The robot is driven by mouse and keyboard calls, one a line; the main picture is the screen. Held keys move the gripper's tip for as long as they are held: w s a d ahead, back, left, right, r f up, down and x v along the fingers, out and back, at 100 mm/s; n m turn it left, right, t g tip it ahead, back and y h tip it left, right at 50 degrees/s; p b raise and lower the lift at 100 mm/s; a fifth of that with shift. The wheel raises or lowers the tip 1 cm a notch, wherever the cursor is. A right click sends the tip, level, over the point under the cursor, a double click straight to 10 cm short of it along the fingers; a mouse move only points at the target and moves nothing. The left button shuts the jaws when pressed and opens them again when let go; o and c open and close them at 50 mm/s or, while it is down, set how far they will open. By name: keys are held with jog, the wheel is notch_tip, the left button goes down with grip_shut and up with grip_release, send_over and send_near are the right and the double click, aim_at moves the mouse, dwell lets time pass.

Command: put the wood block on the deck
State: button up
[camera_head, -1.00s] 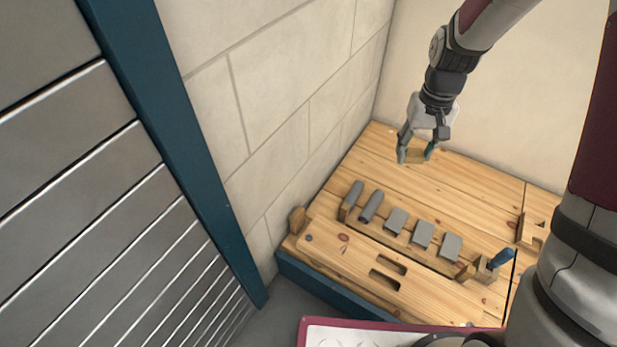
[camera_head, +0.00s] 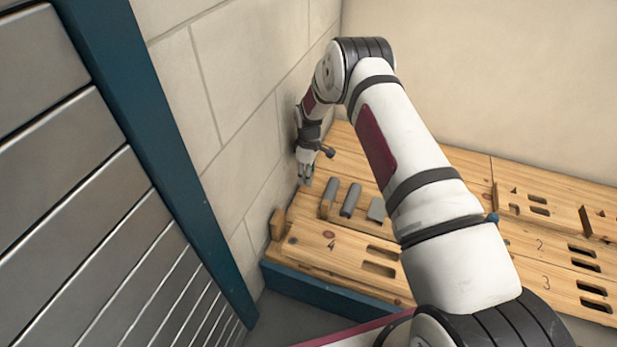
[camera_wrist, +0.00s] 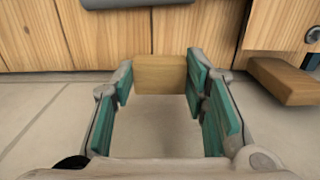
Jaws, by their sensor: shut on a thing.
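The wood block (camera_wrist: 160,75) is a plain tan block. It sits between the tips of the green-padded fingers of my gripper (camera_wrist: 158,78) in the wrist view. My gripper also shows in the head view (camera_head: 304,178), low at the left end of the bench, close to the block wall. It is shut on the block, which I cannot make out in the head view. The deck is the pale planked wooden top (camera_head: 335,240). Its boards also show behind the block in the wrist view (camera_wrist: 205,28). I cannot tell whether the block touches the deck.
Grey pieces (camera_head: 350,200) stand in a row on the deck beside my gripper. A wooden piece (camera_head: 277,223) projects at the deck's left end. The block wall (camera_head: 240,80) is close on the left. Slotted boards (camera_head: 380,260) lie in front. My arm hides the middle.

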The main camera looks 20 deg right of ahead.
jog(key=b, duration=0.3)
send_over(309, 197)
jog(key=shift+w+f, duration=0.1)
jog(key=shift+f, duration=2.95)
jog(key=shift+d+r, duration=0.1)
jog(key=shift+r, duration=0.1)
jog(key=shift+f, duration=0.75)
jog(key=shift+f, duration=0.35)
jog(key=shift+f, duration=0.65)
jog(key=o, duration=0.9)
